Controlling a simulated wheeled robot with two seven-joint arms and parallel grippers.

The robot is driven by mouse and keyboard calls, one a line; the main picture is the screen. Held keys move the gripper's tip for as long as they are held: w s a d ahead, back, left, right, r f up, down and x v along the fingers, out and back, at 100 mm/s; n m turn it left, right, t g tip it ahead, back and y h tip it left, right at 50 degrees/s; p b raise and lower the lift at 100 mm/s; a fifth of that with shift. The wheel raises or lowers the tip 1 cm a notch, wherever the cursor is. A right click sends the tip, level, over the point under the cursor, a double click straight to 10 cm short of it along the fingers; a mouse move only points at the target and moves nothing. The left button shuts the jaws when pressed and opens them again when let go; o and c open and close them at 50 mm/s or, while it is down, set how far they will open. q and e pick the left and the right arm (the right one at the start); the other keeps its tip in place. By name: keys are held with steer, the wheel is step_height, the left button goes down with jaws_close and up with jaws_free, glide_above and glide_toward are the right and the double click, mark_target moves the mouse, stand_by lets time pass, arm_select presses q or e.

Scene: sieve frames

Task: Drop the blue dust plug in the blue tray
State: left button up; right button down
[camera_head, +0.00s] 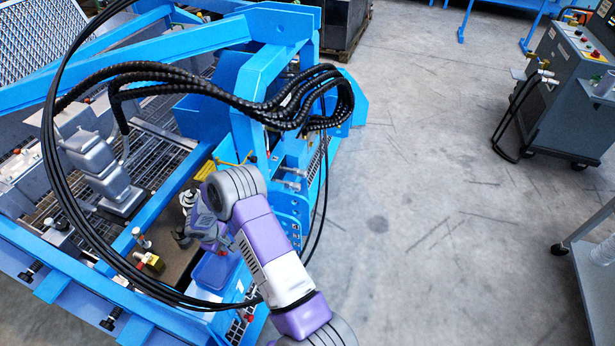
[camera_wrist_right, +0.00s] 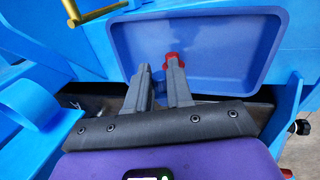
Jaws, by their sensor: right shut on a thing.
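The blue tray (camera_head: 215,271) stands beside the frame, just below my right gripper (camera_head: 183,237) in the head view. In the right wrist view, the tray's bare floor (camera_wrist_right: 220,45) lies beyond the fingers of my right gripper (camera_wrist_right: 157,72), whose tips overlap its near side. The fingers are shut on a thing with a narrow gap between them. I cannot tell the blue dust plug apart from the blue tray behind that gap. A small red piece (camera_wrist_right: 168,57) shows at the right fingertip; I cannot tell whether it is held or lies behind. My left gripper is out of view.
Black hoses (camera_head: 210,85) loop over the blue frame (camera_head: 180,45), close above my right wrist. A grey box-shaped part (camera_head: 100,165) and brass fittings (camera_head: 150,261) are left of my arm. Open floor (camera_head: 430,170) is to the right, with a dark wheeled machine (camera_head: 560,95) beyond.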

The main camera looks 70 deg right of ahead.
steer(key=c, duration=0.9)
jaws_free()
steer(key=p+v, duration=0.2)
steer(key=v, duration=0.5)
steer(key=shift+r, duration=0.25)
